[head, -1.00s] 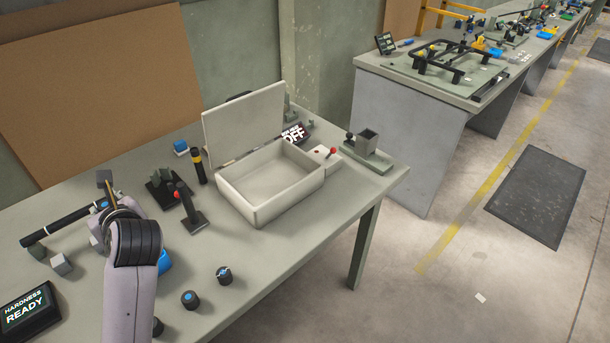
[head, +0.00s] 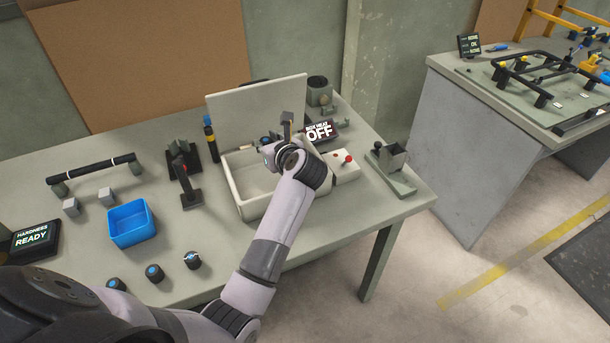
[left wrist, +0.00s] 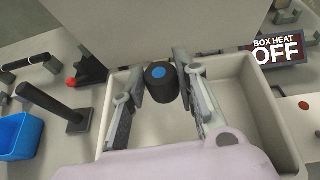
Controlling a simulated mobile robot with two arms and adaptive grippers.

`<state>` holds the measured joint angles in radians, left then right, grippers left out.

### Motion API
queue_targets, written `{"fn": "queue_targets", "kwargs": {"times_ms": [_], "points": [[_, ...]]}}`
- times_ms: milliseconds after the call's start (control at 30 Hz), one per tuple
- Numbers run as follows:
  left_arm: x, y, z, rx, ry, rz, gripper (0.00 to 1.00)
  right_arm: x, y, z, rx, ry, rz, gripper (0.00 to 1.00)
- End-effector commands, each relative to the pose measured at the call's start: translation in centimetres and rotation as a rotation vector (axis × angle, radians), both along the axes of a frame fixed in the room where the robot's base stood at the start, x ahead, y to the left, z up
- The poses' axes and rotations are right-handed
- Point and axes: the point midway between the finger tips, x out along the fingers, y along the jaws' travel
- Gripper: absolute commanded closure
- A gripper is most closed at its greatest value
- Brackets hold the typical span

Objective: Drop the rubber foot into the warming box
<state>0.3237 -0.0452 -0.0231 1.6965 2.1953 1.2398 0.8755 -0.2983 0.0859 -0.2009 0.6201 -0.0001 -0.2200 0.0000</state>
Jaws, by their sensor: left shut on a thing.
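The warming box (head: 237,189) is a cream open box with its lid (head: 245,110) raised at the back; its sign (head: 320,130) reads "BOX HEAT OFF". My left gripper (left wrist: 162,84) is above the box's open inside. It is shut on the rubber foot (left wrist: 161,85), a short black cylinder with a blue dot on its end, held between both fingers. In the head view my wrist hides most of the held foot. The box floor (left wrist: 228,92) that shows is bare. My right gripper is in neither view.
Several similar black feet, such as one (head: 154,272), stand near the front edge. A blue bin (head: 132,224), a black lever stand (head: 184,175) and a dark bar (head: 92,171) lie left of the box.

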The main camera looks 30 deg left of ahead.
Motion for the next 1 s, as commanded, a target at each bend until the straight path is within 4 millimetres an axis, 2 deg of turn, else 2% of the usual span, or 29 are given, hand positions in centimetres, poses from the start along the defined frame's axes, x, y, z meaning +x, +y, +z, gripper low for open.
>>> {"fn": "queue_targets", "kwargs": {"times_ms": [267,600,967,1000], "points": [[0.0,0.1,-1.6,0.003,0.0,0.002,0.91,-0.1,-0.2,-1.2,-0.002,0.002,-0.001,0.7],[0.0,0.1,-5.5,0.002,0.001,0.002,0.91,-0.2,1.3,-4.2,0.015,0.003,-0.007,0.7],[0.0,0.1,-6.1,0.001,0.0,0.002,0.91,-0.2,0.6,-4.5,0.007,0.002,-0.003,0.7],[0.0,0.1,-6.1,0.001,0.0,0.002,0.72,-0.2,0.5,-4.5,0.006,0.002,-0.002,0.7]]}}
